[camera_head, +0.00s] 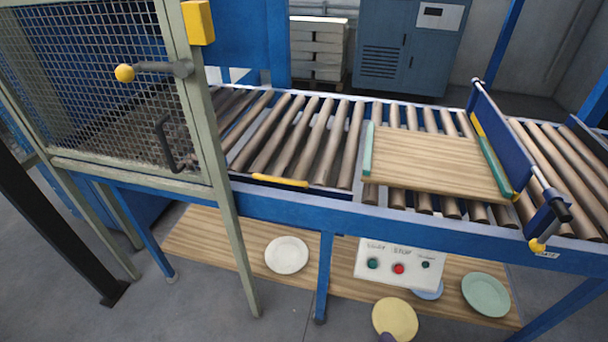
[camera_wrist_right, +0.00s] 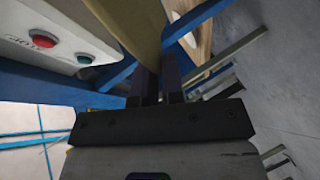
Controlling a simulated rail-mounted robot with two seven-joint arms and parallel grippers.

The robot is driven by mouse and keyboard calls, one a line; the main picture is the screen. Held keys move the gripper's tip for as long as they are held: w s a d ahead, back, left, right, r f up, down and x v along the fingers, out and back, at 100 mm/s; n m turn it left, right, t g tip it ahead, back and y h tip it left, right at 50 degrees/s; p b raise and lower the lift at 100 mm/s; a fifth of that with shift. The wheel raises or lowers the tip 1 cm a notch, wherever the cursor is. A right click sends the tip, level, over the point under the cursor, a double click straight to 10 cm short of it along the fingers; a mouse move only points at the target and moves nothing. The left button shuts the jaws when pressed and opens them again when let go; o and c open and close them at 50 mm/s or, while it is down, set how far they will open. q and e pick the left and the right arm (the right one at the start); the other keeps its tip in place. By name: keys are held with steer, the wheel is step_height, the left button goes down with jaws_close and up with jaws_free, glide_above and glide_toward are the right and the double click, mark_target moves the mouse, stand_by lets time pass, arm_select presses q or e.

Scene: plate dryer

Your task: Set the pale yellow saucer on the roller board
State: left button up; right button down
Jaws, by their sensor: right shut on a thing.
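The pale yellow saucer (camera_head: 396,317) is near the bottom edge of the head view, in front of the lower shelf. My right gripper (camera_head: 387,337) shows only as a dark tip at the saucer's lower edge. In the right wrist view my right gripper (camera_wrist_right: 158,88) is shut on the saucer (camera_wrist_right: 130,28), which shows nearly edge-on. The roller board (camera_head: 430,160) is a wooden board lying on the rollers, above and beyond the saucer in the head view, with a bare top. My left gripper is not in view.
A control box (camera_head: 398,262) with buttons hangs between saucer and board, below the blue front rail (camera_head: 420,227). A white plate (camera_head: 287,255), a green plate (camera_head: 486,294) and a partly hidden bluish plate (camera_head: 428,290) sit below. A blue barrier (camera_head: 500,140) stands right of the board.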

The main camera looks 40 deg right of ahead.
steer(key=w+a+r+n+t+y+p, duration=0.15)
steer(key=w+a+r+p, duration=0.45)
steer(key=r, duration=1)
steer(key=w+a+r+n+y+p, duration=0.25)
steer(key=w+a+r, duration=0.35)
steer(key=r, duration=0.9)
steer(key=w+a+r+n+t+y+p, duration=0.15)
steer(key=w+a+r+p, duration=0.5)
steer(key=r, duration=0.95)
step_height(320, 180, up, 52)
steer(key=w+a+g+p, duration=0.1)
steer(key=a+p, duration=0.1)
steer(key=p, duration=4)
steer(key=shift+w+a+y+p, duration=0.25)
steer(key=shift+w+y+p, duration=0.05)
steer(key=shift+w+y, duration=0.15)
steer(key=shift+d, duration=0.15)
